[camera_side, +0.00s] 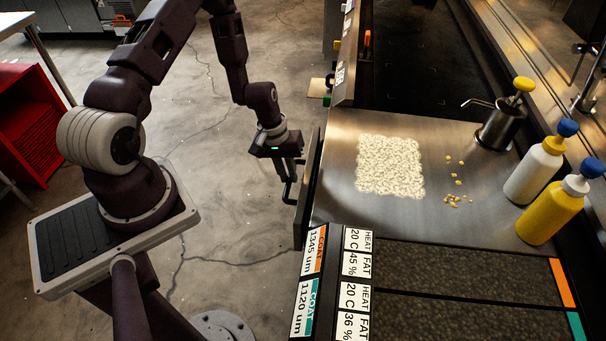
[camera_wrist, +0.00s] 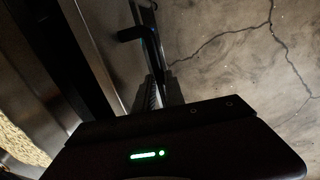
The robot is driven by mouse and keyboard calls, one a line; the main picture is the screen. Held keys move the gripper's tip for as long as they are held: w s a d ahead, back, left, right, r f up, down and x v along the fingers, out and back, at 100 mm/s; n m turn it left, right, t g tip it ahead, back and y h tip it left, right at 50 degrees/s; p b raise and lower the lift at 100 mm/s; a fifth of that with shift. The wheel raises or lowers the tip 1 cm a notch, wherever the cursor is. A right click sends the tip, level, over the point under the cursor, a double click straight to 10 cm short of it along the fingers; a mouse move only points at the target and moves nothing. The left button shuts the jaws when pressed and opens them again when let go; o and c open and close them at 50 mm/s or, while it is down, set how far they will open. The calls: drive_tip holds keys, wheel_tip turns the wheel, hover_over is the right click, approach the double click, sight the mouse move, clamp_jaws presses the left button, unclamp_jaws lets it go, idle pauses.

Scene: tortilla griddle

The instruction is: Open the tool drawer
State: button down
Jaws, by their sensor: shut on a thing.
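The tool drawer's dark front panel (camera_side: 310,185) stands upright along the left side of the steel counter. I cannot tell how far it stands out from the counter, and the inside of the drawer is not visible. A dark bar handle (camera_side: 288,196) is on its outer side. My gripper (camera_side: 290,178) points down beside the panel, with its fingers shut on the handle. In the wrist view, the fingers (camera_wrist: 158,88) are in deep shadow, and part of the handle (camera_wrist: 133,34) shows beyond them.
The steel counter (camera_side: 335,200) holds a pale grainy square patch (camera_side: 390,165), yellow bits, a steel pump pot (camera_side: 500,125) and white and yellow bottles. Labelled dark panels (camera_side: 450,270) lie in front. A red cabinet (camera_side: 25,125) stands far left.

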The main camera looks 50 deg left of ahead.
drive_tip(key=s+a, duration=0.9)
drive_tip(key=shift+s+a, duration=0.15)
drive_tip(key=shift+a, duration=0.05)
drive_tip(key=c, duration=1.4)
unclamp_jaws()
wheel_tip(320, 180, up, 7)
drive_tip(key=shift+s+a, duration=0.45)
